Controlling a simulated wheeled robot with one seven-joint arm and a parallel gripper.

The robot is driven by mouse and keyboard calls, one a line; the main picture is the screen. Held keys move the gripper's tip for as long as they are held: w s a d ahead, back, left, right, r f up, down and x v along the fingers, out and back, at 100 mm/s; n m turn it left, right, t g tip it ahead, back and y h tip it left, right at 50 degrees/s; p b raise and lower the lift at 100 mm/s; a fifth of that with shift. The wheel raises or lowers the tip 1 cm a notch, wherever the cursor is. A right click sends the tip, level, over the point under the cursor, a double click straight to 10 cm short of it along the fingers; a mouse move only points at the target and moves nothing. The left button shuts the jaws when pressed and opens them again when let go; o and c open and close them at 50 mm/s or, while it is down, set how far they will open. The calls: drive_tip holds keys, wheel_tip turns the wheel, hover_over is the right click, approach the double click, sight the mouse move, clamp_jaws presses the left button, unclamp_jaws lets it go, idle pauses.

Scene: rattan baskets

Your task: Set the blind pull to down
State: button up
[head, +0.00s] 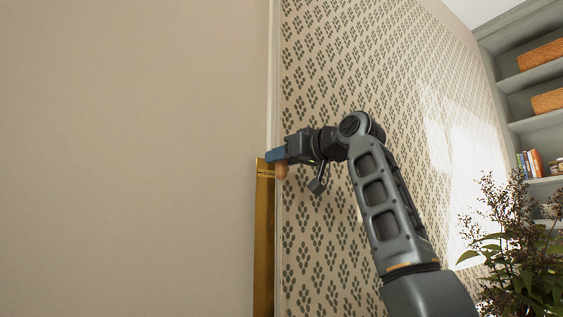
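My gripper (276,155) reaches left from my arm, with its blue fingertips at the vertical edge between the plain wall and the patterned panel. A small tan, rounded piece (281,170), possibly the blind pull, shows just below the fingertips. It seems to touch or sit right beside them, and its upper part is hidden by the gripper. I cannot tell whether the fingers are closed on it. No cord is clearly visible.
A gold-brown upright strip (264,240) stands just below and left of the gripper. A leafy plant (525,250) is at lower right. Grey shelves (540,75) with orange baskets (547,101) and books (530,164) are at far right. The plain wall (120,150) at left is bare.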

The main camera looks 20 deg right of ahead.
drive_tip(key=shift+o, duration=1.3)
drive_tip(key=shift+s+d+f+b, duration=0.1)
drive_tip(key=shift+s+d+b, duration=0.1)
drive_tip(key=shift+s+b, duration=0.15)
drive_tip(key=b+v, duration=0.2)
drive_tip(key=v, duration=0.5)
